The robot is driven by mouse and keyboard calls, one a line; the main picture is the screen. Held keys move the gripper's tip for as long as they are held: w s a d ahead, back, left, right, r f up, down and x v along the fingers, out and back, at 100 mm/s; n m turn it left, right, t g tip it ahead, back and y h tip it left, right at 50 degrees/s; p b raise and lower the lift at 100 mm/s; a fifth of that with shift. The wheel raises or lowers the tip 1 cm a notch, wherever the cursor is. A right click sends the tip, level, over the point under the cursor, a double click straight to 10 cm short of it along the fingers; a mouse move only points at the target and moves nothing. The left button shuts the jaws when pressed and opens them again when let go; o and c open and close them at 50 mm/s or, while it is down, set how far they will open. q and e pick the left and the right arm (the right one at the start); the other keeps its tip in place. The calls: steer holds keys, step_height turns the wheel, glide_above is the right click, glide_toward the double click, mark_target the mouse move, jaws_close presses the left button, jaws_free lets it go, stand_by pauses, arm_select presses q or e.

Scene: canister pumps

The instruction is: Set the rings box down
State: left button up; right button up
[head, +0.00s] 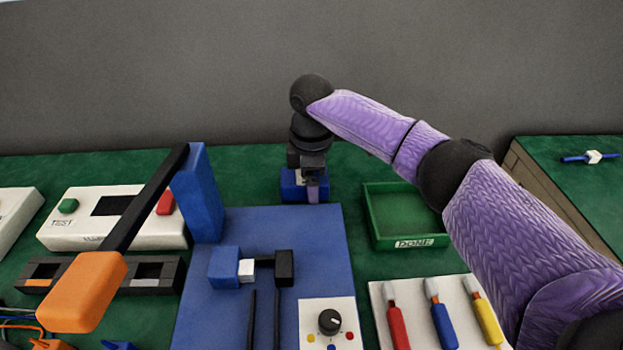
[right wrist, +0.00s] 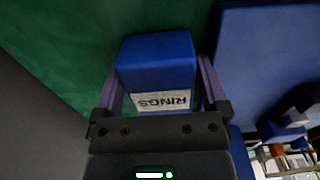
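The rings box (head: 291,192) is a small blue box behind the far edge of the blue board. In the right wrist view the rings box (right wrist: 157,59) shows a white RINGS label, upside down in the picture. My right gripper (head: 313,190) points down at it from above. In the right wrist view the fingers of the right gripper (right wrist: 159,82) lie along both sides of the box, closed against it. The box appears at or very near the green tabletop; its underside is hidden. My left gripper is not in view.
A blue board (head: 335,235) carries a pump with an orange handle (head: 88,290). A green DONE tray (head: 408,242) stands right of it, looking empty. A white tester (head: 70,237) is at left, colored-handled tools (head: 441,322) at front right. Green table is clear beside the box.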

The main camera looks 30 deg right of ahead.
step_height(320, 180, up, 12)
steer(key=p, duration=0.6)
steer(key=shift+r, duration=0.15)
